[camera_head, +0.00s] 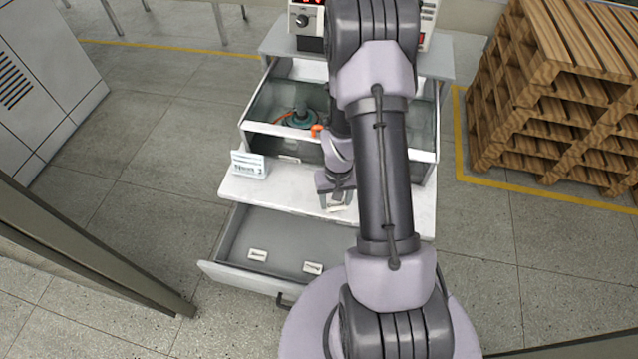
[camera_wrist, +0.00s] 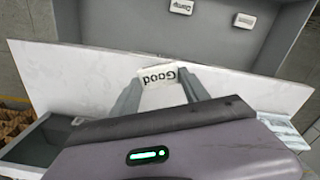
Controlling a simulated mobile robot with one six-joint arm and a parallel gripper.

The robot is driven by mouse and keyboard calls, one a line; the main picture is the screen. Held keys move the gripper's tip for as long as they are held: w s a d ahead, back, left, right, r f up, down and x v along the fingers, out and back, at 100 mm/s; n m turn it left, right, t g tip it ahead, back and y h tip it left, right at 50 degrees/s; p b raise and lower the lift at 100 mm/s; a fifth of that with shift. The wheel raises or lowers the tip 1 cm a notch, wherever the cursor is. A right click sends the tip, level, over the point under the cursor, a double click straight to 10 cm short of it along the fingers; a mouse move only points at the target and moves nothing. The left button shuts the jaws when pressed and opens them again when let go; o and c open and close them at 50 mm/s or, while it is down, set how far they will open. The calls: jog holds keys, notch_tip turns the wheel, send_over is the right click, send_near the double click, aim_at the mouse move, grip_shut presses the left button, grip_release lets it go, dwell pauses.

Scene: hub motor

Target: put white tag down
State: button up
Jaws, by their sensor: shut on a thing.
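In the head view the tag (camera_head: 336,208) shows small at the tip of my gripper (camera_head: 335,196), over the right part of the white work surface (camera_head: 280,193). I cannot tell whether the tag touches that surface. Two similar white tags lie apart in the open lower drawer: one at left (camera_head: 258,255) and one at right (camera_head: 312,268).
The lower drawer (camera_head: 235,272) stands open in front of the white surface. A printed card (camera_head: 249,164) stands at the surface's left end. Behind it, an open upper drawer (camera_head: 262,130) holds a teal motor (camera_head: 297,118) with an orange cable. Wooden pallets (camera_head: 555,100) stand right.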

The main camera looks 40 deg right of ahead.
jog(key=w+d, duration=0.1)
jog(key=w, duration=0.1)
jog(key=w+d, duration=0.1)
jog(key=w, duration=0.2)
jog(key=w+f+b, duration=0.1)
jog(key=w, duration=0.1)
jog(key=shift+w+d+f, duration=0.1)
jog(key=shift+w+d, duration=0.2)
jog(key=shift+d, duration=0.1)
jog(key=shift+f+b, duration=0.7)
jog(key=shift+f, duration=1.05)
jog(key=o, duration=1.3)
jog(key=shift+w, duration=0.1)
